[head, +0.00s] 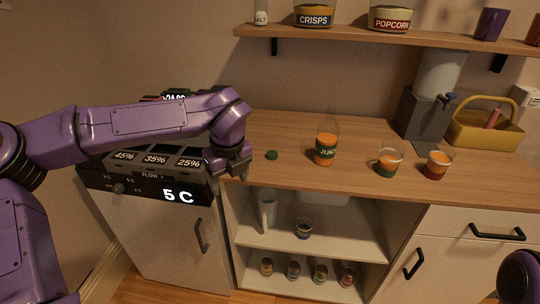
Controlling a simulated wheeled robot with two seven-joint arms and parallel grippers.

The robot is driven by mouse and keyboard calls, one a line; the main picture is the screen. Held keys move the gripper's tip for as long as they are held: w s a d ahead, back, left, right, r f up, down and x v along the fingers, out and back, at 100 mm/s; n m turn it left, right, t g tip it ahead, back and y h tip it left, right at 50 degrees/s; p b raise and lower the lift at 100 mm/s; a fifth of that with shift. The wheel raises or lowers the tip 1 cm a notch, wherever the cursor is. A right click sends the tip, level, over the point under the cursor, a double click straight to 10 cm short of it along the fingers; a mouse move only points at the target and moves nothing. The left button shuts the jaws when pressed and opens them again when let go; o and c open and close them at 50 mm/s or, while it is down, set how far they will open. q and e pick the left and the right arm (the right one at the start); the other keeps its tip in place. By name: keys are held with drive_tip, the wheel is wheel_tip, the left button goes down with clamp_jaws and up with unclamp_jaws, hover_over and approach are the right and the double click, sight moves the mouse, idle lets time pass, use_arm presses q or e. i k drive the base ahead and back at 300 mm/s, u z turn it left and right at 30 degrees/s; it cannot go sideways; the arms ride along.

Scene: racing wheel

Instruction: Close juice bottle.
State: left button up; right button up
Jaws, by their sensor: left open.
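The juice bottle (325,154) stands upright on the wooden counter, with orange juice, a dark green label and a clear upper part. No cap shows on its top. A small dark green cap (271,155) lies on the counter to the left of the bottle. My left gripper (237,176) is at the counter's left front corner, left of the cap and apart from it, pointing down. It is open and I see nothing in it. Only a dark, purple-edged part of my right arm shows at the bottom right; its gripper is out of view.
A grey dispenser (422,112) and a yellow basket (486,132) are at the back right. A shelf (390,37) hangs above. The counter around the cap is clear.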

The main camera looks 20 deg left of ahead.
sight(328, 130)
drive_tip(key=i, duration=0.95)
drive_tip(key=z, duration=0.05)
